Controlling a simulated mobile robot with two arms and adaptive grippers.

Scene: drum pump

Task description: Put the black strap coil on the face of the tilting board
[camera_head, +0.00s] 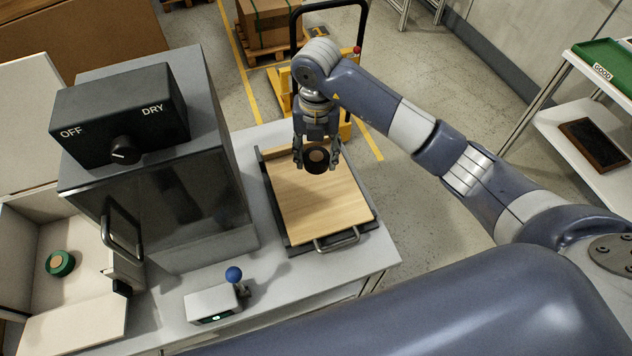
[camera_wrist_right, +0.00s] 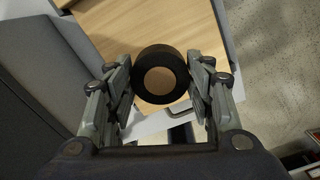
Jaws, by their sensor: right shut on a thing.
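The black strap coil (camera_head: 318,169) is a dark ring with an open middle. My right gripper (camera_head: 317,157) is shut on it, with one finger on each side. My left gripper is not in view.
A grey cabinet with an OFF/DRY knob box (camera_head: 120,115) stands left of the board. A small device with a blue ball lever (camera_head: 234,275) is in front. A green coil (camera_head: 60,263) lies in an open bin at left. A shelf with a green tray (camera_head: 605,62) stands right.

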